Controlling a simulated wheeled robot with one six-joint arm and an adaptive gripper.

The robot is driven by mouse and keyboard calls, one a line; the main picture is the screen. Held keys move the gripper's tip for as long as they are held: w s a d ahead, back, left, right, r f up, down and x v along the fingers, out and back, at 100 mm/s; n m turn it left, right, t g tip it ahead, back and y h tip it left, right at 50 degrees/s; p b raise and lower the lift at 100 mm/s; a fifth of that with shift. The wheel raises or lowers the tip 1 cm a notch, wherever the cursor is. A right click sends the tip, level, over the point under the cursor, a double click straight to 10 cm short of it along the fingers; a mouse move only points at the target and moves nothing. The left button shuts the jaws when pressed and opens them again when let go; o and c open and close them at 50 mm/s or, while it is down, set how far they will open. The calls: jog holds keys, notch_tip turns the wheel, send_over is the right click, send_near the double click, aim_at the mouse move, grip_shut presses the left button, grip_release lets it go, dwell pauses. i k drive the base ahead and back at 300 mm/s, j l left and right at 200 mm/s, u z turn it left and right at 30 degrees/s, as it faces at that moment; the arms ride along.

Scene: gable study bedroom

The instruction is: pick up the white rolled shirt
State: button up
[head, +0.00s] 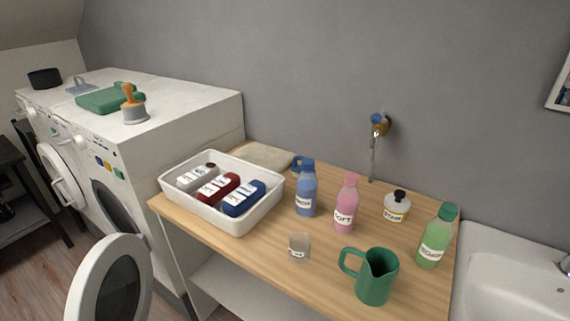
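A white plastic tray (233,220) stands at the left end of the wooden counter. Three rolled shirts lie side by side in it. The white rolled shirt (187,184) is the leftmost, close to the tray's left wall, with a pale label on it. A small dark round thing shows at its far end. The dark red rolled shirt (229,182) lies in the middle, beside the white one. The dark blue rolled shirt (232,209) lies to the right. My gripper is not in view.
On the wooden counter (240,262) stand a blue bottle (306,190), pink bottle (347,205), soap bottle (396,207), green bottle (434,240), clear cup (299,247) and green jug (374,278). A folded cloth (262,155) lies behind the tray. An open washer door (110,285) juts out front left.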

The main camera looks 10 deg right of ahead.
aim_at(188, 183)
jog(key=i+j+z, duration=0.1)
jog(key=j+z, duration=0.15)
jog(key=z, duration=0.2)
jog(key=j+z, duration=0.3)
jog(key=z, duration=0.15)
jog(key=j+z, duration=0.45)
jog(key=i+l, duration=0.05)
jog(key=l, duration=0.05)
